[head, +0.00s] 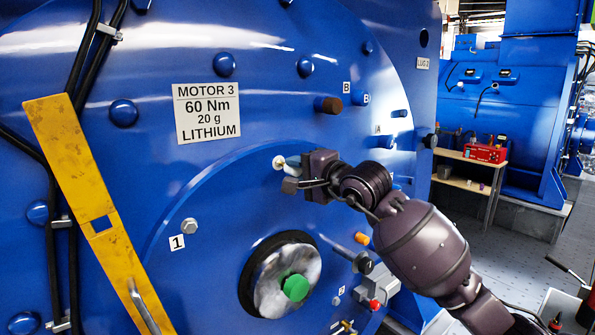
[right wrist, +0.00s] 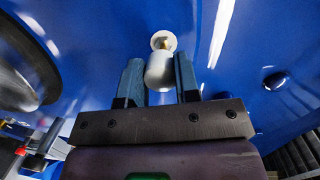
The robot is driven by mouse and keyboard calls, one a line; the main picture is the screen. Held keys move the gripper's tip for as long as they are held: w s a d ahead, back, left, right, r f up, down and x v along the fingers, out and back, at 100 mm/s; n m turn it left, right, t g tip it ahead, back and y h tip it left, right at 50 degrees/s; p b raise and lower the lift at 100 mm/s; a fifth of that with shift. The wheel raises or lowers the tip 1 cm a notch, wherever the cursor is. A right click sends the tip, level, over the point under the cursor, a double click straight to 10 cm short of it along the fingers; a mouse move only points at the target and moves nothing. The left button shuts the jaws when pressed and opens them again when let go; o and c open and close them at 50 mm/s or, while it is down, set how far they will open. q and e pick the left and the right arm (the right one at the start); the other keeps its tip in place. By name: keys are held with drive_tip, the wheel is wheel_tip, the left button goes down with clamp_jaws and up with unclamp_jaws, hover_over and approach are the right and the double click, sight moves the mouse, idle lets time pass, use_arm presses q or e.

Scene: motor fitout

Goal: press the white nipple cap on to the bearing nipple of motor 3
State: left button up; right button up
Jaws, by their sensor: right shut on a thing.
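My right gripper (head: 292,173) reaches in from the lower right to the blue face of motor 3 (head: 240,187). In the right wrist view the gripper (right wrist: 159,75) is shut on the white nipple cap (right wrist: 159,73), which sits between its two fingers. Just beyond the cap is a round white disc (right wrist: 160,37) on the motor face with a small brass piece, the bearing nipple (right wrist: 168,45), partly hidden by the cap. The cap overlaps the nipple in this view; I cannot tell whether they touch. The disc also shows in the head view (head: 279,163). My left gripper is not in view.
A label plate (head: 208,113) reads MOTOR 3, 60 Nm, 20 g, LITHIUM. A yellow bar (head: 85,190) slants across the left. The shaft end with a green centre (head: 295,287) is below my gripper. Several bolts stick out around. A bench (head: 470,183) with a red box stands behind right.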

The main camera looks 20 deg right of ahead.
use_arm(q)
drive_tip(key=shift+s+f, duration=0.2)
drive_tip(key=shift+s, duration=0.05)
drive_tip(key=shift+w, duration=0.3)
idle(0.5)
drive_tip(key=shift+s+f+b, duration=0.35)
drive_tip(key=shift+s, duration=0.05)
use_arm(e)
drive_tip(key=shift+w+a, duration=0.15)
drive_tip(key=shift+w, duration=0.25)
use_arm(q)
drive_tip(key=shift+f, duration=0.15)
use_arm(e)
drive_tip(key=shift+w+a, duration=0.15)
drive_tip(key=shift+w, duration=0.15)
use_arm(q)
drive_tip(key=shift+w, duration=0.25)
use_arm(e)
drive_tip(key=shift+w+a, duration=0.1)
drive_tip(key=shift+w, duration=0.25)
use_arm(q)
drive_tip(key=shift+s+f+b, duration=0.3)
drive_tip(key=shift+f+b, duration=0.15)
use_arm(e)
drive_tip(key=shift+w+a, duration=0.15)
drive_tip(key=shift+w, duration=0.3)
